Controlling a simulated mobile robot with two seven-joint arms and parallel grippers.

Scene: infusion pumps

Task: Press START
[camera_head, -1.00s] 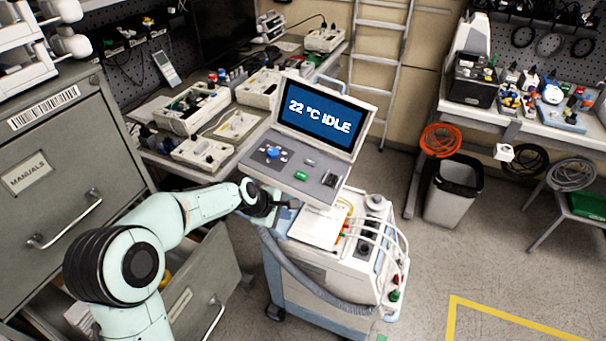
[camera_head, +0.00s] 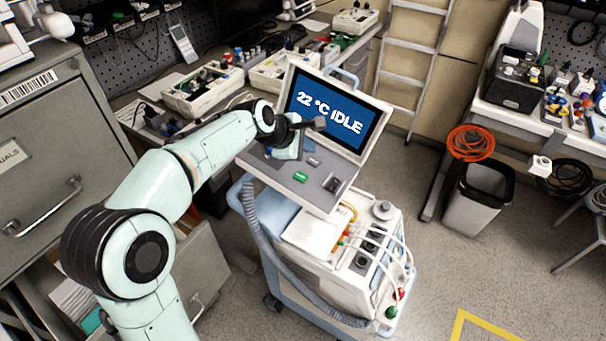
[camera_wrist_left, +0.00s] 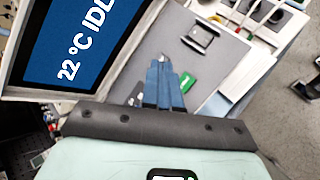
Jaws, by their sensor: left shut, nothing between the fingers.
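The device's tilted screen (camera_head: 335,115) reads "22 °C IDLE"; part of it also shows in the wrist view (camera_wrist_left: 75,45). Below it is the grey control panel (camera_head: 318,198). A green button (camera_head: 300,177) sits on the panel and also shows beside my fingertips in the wrist view (camera_wrist_left: 189,83). I cannot read a label on it. A small grey control (camera_head: 313,162) and a black switch (camera_head: 333,184) are nearby. My left gripper (camera_head: 290,155) is shut and empty, pointing down over the panel behind the green button. It hides the blue knob. I cannot tell whether it touches the panel.
The panel sits on a wheeled cart with white tubes and a grey hose (camera_head: 262,255). A workbench with open devices (camera_head: 205,90) stands behind. A grey filing cabinet (camera_head: 55,150) is at left. A ladder (camera_head: 412,60) and a bin (camera_head: 475,205) are at right.

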